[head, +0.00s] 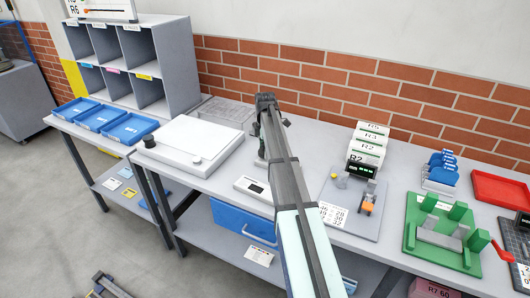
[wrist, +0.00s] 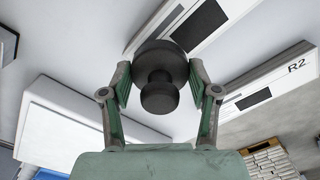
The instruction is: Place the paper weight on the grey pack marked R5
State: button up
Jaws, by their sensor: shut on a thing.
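The paper weight (wrist: 160,62), a dark round body with a smaller knob, sits between the fingers of my gripper (wrist: 160,82) in the wrist view. The fingers touch it on both sides, so the gripper is shut on it. In the head view my arm hides most of the gripper and the weight. A label reading R5 (head: 374,127) shows at the back of a row of upright pale labelled pieces, behind R3 and R2, right of my arm. I cannot tell whether it is on the grey pack itself.
A white flat-topped device (head: 195,140) stands left of my arm. A small box with a dark display (head: 252,187) lies beside the arm. A green fixture (head: 440,235), blue pieces (head: 441,170) and a red tray (head: 500,188) stand at right. Grey pigeonholes (head: 135,65) stand at left.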

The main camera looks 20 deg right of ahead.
jog(key=shift+f, duration=0.95)
jog(key=shift+f, duration=0.1)
jog(key=o, duration=1.5)
jog(key=shift+o, duration=0.2)
notch_tip(320, 180, up, 12)
jog(key=shift+r+b, duration=0.15)
jog(key=shift+b, duration=1.1)
